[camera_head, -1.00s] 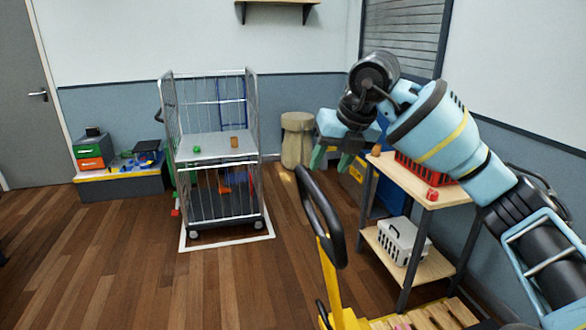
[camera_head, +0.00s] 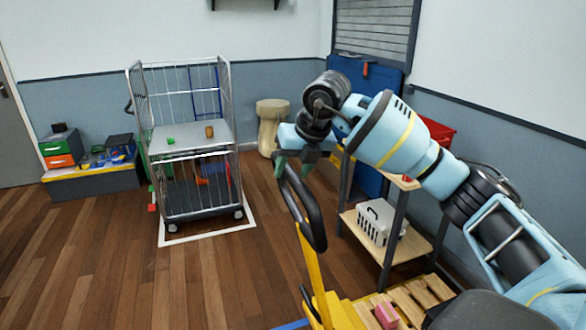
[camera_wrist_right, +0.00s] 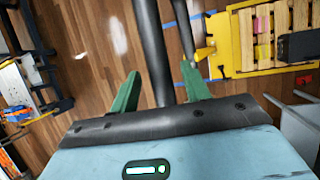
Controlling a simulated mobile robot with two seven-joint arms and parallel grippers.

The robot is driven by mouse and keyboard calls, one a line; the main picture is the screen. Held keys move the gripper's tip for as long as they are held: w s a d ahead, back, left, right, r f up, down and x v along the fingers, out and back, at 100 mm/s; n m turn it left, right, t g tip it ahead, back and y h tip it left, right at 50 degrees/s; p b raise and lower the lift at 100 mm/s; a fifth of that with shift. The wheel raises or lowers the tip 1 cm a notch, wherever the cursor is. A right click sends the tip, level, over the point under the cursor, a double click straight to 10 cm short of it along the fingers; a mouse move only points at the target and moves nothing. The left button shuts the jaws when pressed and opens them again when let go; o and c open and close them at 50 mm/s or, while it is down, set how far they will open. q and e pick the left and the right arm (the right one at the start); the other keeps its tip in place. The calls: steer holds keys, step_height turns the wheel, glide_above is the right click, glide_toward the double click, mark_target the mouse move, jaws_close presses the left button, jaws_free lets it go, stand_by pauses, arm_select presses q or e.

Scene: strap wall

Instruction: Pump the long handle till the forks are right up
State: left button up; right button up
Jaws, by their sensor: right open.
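The long handle is a yellow shaft topped by a black loop grip (camera_head: 318,225). It leans up from the yellow pallet truck (camera_head: 340,312) at the bottom of the head view. My right gripper (camera_head: 294,168) is open at the top of the loop, its green fingers pointing down. In the right wrist view one dark bar of the handle (camera_wrist_right: 150,45) passes between the open fingers (camera_wrist_right: 160,90); I cannot tell whether they touch it. The truck's yellow body (camera_wrist_right: 218,48) is beyond. The forks are largely hidden by the wooden pallet (camera_head: 425,295). My left gripper is out of view.
A pink block (camera_head: 387,315) lies on the pallet. A wooden shelf table (camera_head: 400,245) with a grey-white crate (camera_head: 380,221) stands right of the handle. A wire cage trolley (camera_head: 192,135) stands inside a white floor outline. The floor left of the handle is clear.

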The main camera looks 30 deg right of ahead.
steer(key=shift+w+f, duration=0.1)
steer(key=shift+f, duration=0.1)
steer(key=shift+c, duration=0.2)
jaws_close()
steer(key=shift+a, duration=0.1)
